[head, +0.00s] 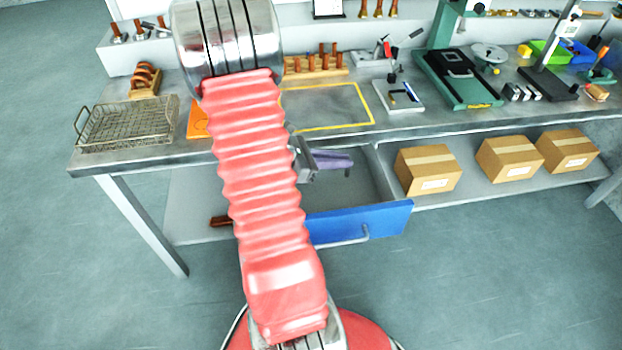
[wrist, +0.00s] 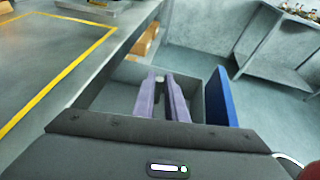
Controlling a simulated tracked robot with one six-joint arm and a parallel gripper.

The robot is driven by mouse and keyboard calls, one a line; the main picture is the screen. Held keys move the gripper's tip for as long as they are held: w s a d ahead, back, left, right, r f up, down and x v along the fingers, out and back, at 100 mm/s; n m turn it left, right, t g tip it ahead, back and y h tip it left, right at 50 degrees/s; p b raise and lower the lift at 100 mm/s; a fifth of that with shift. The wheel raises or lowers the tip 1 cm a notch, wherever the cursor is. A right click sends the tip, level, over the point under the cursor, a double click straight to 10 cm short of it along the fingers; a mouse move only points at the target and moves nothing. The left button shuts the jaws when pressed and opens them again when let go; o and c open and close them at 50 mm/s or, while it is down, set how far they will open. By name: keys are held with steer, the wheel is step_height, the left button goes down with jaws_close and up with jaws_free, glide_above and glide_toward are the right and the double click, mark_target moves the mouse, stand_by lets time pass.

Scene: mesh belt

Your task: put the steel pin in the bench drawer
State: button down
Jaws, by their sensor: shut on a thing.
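The bench drawer is pulled open under the bench. Its blue front (head: 360,221) and grey inside show in the head view, and the blue front (wrist: 220,97) also shows in the wrist view. My gripper (head: 348,161), with purple fingers, is above the open drawer; in the wrist view my gripper (wrist: 162,82) lies over the grey drawer inside. It is shut on the steel pin (wrist: 160,78), of which only a small pale end shows between the fingertips. The rest of the pin is hidden by the fingers.
A wire basket (head: 128,124) and a yellow-outlined area (head: 325,106) are on the bench top (head: 420,124). Cardboard boxes (head: 428,170) stand on the lower shelf right of the drawer. The bench's front edge runs close beside my gripper.

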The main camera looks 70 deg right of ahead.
steer(key=shift+w, duration=0.15)
glide_above(335, 198)
steer(key=shift+w+a+f, duration=0.1)
steer(key=shift+f, duration=2.8)
steer(key=shift+f, duration=2.1)
steer(key=c, duration=1.8)
jaws_free()
steer(key=shift+f, duration=0.1)
